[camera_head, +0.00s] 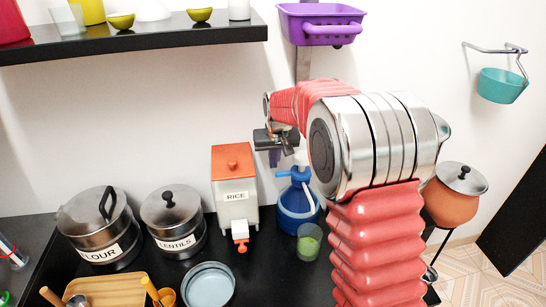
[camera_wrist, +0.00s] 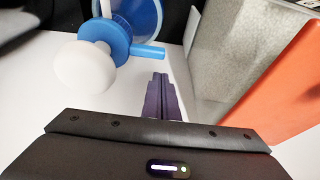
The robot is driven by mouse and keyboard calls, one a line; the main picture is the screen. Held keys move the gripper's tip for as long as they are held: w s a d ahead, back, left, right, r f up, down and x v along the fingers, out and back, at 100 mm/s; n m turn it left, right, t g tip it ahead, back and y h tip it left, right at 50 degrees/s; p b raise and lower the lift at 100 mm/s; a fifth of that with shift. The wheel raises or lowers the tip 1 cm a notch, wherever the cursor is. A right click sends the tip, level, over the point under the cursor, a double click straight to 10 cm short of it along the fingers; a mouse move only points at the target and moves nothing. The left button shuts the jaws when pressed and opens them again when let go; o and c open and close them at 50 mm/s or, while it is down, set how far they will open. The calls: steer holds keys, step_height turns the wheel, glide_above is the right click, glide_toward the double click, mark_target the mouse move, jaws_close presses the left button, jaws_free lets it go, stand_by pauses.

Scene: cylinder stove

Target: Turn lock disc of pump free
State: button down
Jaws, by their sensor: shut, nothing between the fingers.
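The pump is a blue bottle (camera_head: 297,205) with a white top (camera_head: 300,158), standing right of the rice dispenser in the head view. In the wrist view the bottle's body (camera_wrist: 143,15) is at the top edge. A blue disc (camera_wrist: 115,40) sits around the neck behind a round white knob (camera_wrist: 84,67), and a blue stub (camera_wrist: 148,52) points right from it. My gripper (camera_wrist: 161,78) is shut and empty, its dark purple fingers just below and right of the stub, apart from it in the picture. In the head view my gripper (camera_head: 275,158) is above and left of the bottle, partly hidden by my wrist.
The rice dispenser (camera_head: 235,205) stands close left of the pump; its orange lid (camera_wrist: 282,82) is near my fingers' right side. A green cup (camera_head: 309,242) is before the bottle. Flour (camera_head: 100,228) and lentils (camera_head: 174,222) pots stand left. A shelf (camera_head: 150,37) hangs above.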

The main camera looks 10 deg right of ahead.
mark_target(294, 173)
steer(key=shift+s, duration=1.05)
steer(key=shift+s+n, duration=0.4)
steer(key=shift+n, duration=0.2)
steer(key=s+d+n+g+y, duration=0.1)
steer(key=s+d+n+y, duration=0.1)
steer(key=s+n, duration=0.5)
steer(key=shift+d+n+y, duration=0.4)
steer(key=shift+d+n, duration=0.1)
steer(key=shift+d, duration=0.1)
steer(key=shift+s+d, duration=0.1)
steer(key=shift+s, duration=0.05)
stand_by(0.4)
steer(key=shift+w+d, duration=0.1)
steer(key=shift+w, duration=0.75)
